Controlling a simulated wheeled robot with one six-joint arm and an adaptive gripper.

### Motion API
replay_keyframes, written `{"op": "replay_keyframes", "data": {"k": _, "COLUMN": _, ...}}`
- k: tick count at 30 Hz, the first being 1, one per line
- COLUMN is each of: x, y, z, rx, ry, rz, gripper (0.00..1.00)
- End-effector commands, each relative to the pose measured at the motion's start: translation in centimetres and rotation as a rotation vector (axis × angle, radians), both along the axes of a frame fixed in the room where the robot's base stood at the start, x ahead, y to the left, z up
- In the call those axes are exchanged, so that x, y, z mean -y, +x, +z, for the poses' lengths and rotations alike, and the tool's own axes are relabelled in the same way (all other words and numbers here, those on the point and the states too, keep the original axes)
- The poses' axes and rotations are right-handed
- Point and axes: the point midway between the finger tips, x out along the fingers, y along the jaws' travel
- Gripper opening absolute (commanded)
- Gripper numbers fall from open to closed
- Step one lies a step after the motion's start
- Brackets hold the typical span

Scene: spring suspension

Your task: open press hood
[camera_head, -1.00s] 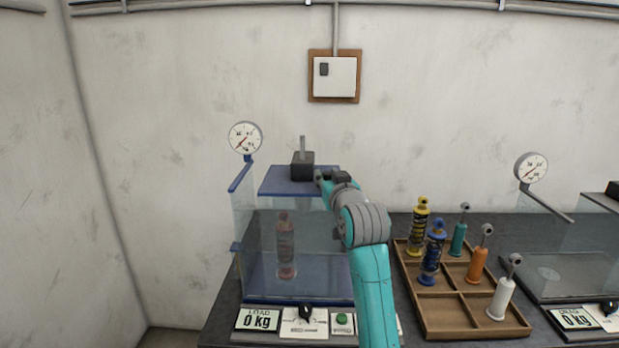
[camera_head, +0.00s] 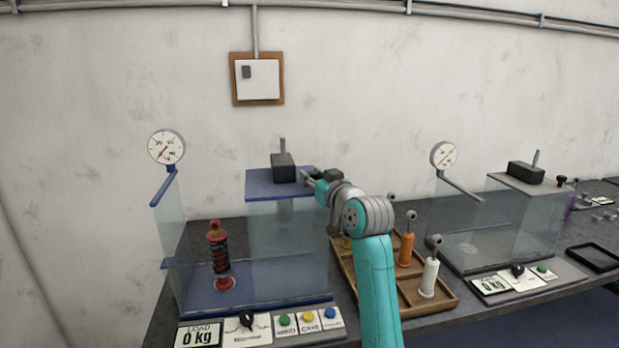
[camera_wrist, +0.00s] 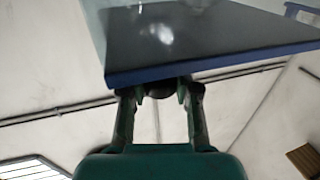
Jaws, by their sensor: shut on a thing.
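The press (camera_head: 250,298) with the blue base stands at the left of the head view. Its clear hood (camera_head: 285,240) has a blue top (camera_head: 262,184) and sits over the right part of the base. A red and black spring damper (camera_head: 219,255) stands upright on the left part, clear of the hood. My gripper (camera_head: 312,182) is at the right edge of the blue top. In the wrist view, my gripper (camera_wrist: 159,95) is shut on a dark round knob (camera_wrist: 158,91) under the top's blue edge (camera_wrist: 215,67).
A wooden tray (camera_head: 440,305) with dampers and rods stands right of the press, partly behind my arm. A second press (camera_head: 510,235) stands farther right. Buttons and a dial (camera_head: 247,322) line the front. A gauge (camera_head: 166,147) rises at the left.

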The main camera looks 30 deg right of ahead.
Motion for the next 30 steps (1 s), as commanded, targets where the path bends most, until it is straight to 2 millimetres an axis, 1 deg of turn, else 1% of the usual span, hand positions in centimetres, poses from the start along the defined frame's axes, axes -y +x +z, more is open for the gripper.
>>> {"op": "replay_keyframes", "data": {"k": 2, "x": 0.0, "y": 0.0, "z": -0.1, "rx": -0.002, "ry": 0.0, "rz": -0.001, "gripper": 0.0}}
{"op": "replay_keyframes", "data": {"k": 3, "x": 0.0, "y": 0.0, "z": -0.1, "rx": -0.002, "ry": 0.0, "rz": -0.001, "gripper": 0.36}}
{"op": "replay_keyframes", "data": {"k": 6, "x": 0.0, "y": 0.0, "z": -0.1, "rx": -0.002, "ry": 0.0, "rz": -0.001, "gripper": 0.57}}
{"op": "replay_keyframes", "data": {"k": 15, "x": 0.0, "y": -0.1, "z": 0.0, "rx": -0.001, "ry": 0.0, "rz": -0.001, "gripper": 0.57}}
{"op": "replay_keyframes", "data": {"k": 19, "x": 0.0, "y": -0.9, "z": 0.0, "rx": 0.0, "ry": 0.0, "rz": -0.001, "gripper": 0.57}}
{"op": "replay_keyframes", "data": {"k": 23, "x": -0.1, "y": -2.9, "z": -0.1, "rx": 0.0, "ry": 0.001, "rz": -0.001, "gripper": 0.57}}
{"op": "replay_keyframes", "data": {"k": 30, "x": -0.3, "y": -7.8, "z": -0.1, "rx": 0.001, "ry": 0.0, "rz": -0.003, "gripper": 0.57}}
